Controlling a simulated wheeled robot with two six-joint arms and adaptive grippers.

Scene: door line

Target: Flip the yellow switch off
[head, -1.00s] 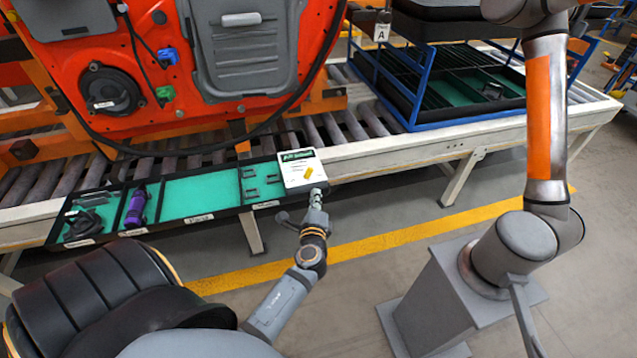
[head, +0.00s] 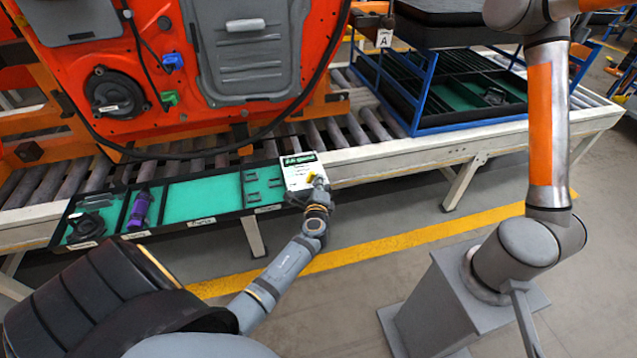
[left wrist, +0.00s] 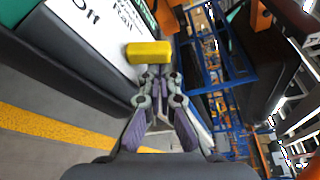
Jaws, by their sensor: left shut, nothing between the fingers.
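The yellow switch (head: 311,177) is a small yellow block on a white panel (head: 297,166) with a dark green header, at the right end of the green tray line. My left gripper (head: 319,183) is shut and empty, its tips right by the switch and partly covering it. In the left wrist view the yellow switch (left wrist: 148,52) lies just ahead of the closed fingertips (left wrist: 158,74), a little left of centre. I cannot tell whether they touch. The white panel (left wrist: 97,40) carries black lettering, only partly readable. My right gripper is not in view.
The tray line (head: 205,195) holds a purple part (head: 139,209) and a black part (head: 86,227). Behind it are a roller conveyor (head: 377,122), an orange door (head: 210,118) and a blue rack (head: 437,126). A grey-orange arm on a pedestal (head: 447,303) stands at right.

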